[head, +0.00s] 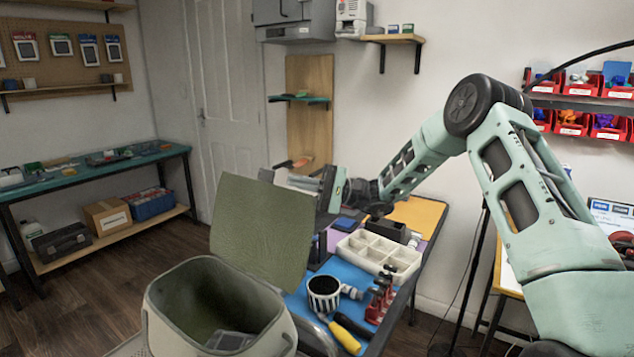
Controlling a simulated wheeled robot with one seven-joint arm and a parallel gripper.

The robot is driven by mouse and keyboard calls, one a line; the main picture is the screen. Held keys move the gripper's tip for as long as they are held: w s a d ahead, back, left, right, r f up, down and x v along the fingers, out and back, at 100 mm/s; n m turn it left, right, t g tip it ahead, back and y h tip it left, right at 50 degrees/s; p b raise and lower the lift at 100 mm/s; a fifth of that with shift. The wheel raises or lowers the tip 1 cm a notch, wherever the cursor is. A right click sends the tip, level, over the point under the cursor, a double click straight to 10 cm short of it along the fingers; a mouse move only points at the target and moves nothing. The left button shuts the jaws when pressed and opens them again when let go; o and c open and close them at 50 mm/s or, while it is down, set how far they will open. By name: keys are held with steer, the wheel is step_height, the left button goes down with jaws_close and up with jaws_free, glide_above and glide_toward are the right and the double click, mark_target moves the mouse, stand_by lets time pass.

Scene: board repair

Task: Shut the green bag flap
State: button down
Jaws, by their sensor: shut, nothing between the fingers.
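The green bag (165,312) stands open at the bottom of the head view, left of the workbench. Its flap (262,222) is raised and stands up at the back right of the opening. Inside the bag lies a grey, partly see-through item (230,341). My gripper (300,181) is at the far side of the flap, near its upper right edge, pointing left. It is shut and holds nothing. The flap's edge hides part of the view there, so I cannot tell whether the fingers touch it.
The workbench (357,278) beside the bag carries a white compartment tray (378,254), a striped cup (323,293), a yellow-handled tool (343,337) and a red tool (380,303). A teal-topped shelf table (100,168) stands at the left. Open floor lies left of the bag.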

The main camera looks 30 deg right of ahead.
steer(key=shift+s+a+r+p, duration=0.25)
steer(key=shift+a+r, duration=0.1)
steer(key=shift+a, duration=0.5)
steer(key=shift+s+a+r+p, duration=0.15)
steer(key=shift+a+r+p, duration=0.15)
steer(key=shift+a, duration=0.5)
steer(key=shift+s+a+r+p, duration=0.2)
steer(key=shift+a+r, duration=0.15)
steer(key=shift+a, duration=0.5)
